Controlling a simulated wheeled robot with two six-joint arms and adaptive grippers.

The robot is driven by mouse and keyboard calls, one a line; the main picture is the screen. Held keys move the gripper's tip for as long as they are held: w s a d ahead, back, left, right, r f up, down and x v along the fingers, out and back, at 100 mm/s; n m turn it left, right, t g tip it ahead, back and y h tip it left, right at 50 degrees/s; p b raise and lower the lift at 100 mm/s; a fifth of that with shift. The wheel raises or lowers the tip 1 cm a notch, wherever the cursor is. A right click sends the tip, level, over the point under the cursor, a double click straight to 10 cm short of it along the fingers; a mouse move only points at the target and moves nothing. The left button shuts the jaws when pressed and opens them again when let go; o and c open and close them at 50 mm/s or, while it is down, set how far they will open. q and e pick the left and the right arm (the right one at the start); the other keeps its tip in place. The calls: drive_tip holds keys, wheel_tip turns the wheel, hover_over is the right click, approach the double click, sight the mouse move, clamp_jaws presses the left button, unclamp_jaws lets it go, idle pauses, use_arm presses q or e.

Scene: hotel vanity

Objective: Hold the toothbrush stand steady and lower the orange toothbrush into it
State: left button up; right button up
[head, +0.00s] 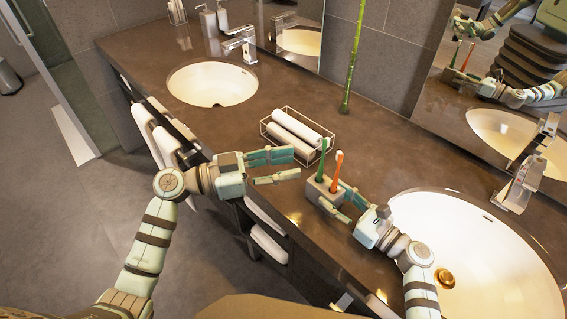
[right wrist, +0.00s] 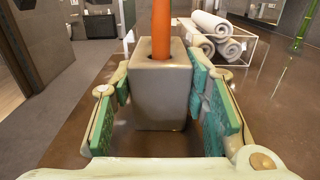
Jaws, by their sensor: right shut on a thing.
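The grey toothbrush stand (head: 318,192) is upright on the brown counter. A green toothbrush (head: 321,160) and the orange toothbrush (head: 336,172) stand up from it. In the right wrist view the orange toothbrush (right wrist: 161,30) goes down into a square hole in the top of the stand (right wrist: 158,95); its lower end is hidden inside. My right gripper (head: 335,197) is shut on the stand, with its green pads (right wrist: 160,105) on either side. My left gripper (head: 295,164) is open and empty, just left of the stand and apart from both toothbrushes.
A wire basket of rolled white towels (head: 297,133) is behind the stand. A white basin (head: 470,245) lies to the right, another (head: 212,84) at far left. A green bamboo stem (head: 353,60) rises at the back. The counter's front edge runs close below the stand.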

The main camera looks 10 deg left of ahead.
drive_tip(key=o, duration=1.4)
drive_tip(key=shift+d, duration=0.1)
